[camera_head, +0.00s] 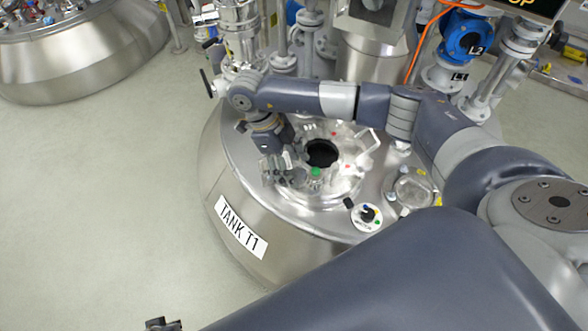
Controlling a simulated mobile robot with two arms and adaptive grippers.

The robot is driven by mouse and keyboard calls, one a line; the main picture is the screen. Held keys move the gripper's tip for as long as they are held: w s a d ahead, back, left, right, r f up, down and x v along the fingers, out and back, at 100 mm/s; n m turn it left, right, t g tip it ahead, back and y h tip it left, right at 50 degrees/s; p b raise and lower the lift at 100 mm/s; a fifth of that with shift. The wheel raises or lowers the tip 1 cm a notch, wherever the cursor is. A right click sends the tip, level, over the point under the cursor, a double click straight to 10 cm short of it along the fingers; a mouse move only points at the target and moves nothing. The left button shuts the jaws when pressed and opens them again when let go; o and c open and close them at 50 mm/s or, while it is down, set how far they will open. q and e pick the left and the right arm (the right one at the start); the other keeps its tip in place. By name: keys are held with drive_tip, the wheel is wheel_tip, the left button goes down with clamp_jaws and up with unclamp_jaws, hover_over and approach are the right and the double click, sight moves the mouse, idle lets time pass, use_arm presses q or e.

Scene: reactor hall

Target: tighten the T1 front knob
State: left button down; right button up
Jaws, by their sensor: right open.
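Tank T1 (285,215) is a steel vessel with a "TANK T1" label on its side. Its top has a round flange (345,182) around a dark open hole (321,153). A small green-topped knob (316,172) stands at the front of the flange; I cannot tell for certain that it is the front knob. My right gripper (284,174) points down at the flange's left front, just left of the green-topped knob. It is open, and its fingers partly hide what lies beneath. A small dark part (163,324) at the bottom edge may belong to my left gripper; it is mostly cut off.
A round sight glass (413,191) and a small white disc with a dark knob (367,215) sit on the tank's right front. Pipes and a blue valve body (465,38) stand behind. Another steel tank (85,50) is at upper left. The floor at left is clear.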

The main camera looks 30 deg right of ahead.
use_arm(q)
drive_tip(key=shift+r, duration=0.35)
use_arm(e)
drive_tip(key=shift+x, duration=0.85)
drive_tip(key=c, duration=1)
drive_tip(key=shift+c, duration=0.2)
use_arm(q)
drive_tip(key=shift+f, duration=0.15)
use_arm(e)
drive_tip(key=shift+m, duration=0.3)
drive_tip(key=shift+d, duration=0.1)
drive_tip(key=m+y+p, duration=0.1)
drive_tip(key=m, duration=0.2)
drive_tip(key=m+g+y+p, duration=0.1)
drive_tip(key=m, duration=0.2)
drive_tip(key=shift+w+d+r+p, duration=0.1)
drive_tip(key=shift+w+d+p, duration=0.1)
drive_tip(key=shift+p, duration=0.15)
use_arm(q)
drive_tip(key=s+f, duration=0.3)
drive_tip(key=f, duration=0.7)
drive_tip(key=shift+s+a+g, duration=0.2)
drive_tip(key=shift+s+g, duration=0.05)
drive_tip(key=shift+g, duration=0.05)
use_arm(e)
drive_tip(key=shift+m+y, duration=0.4)
drive_tip(key=shift+m, duration=0.2)
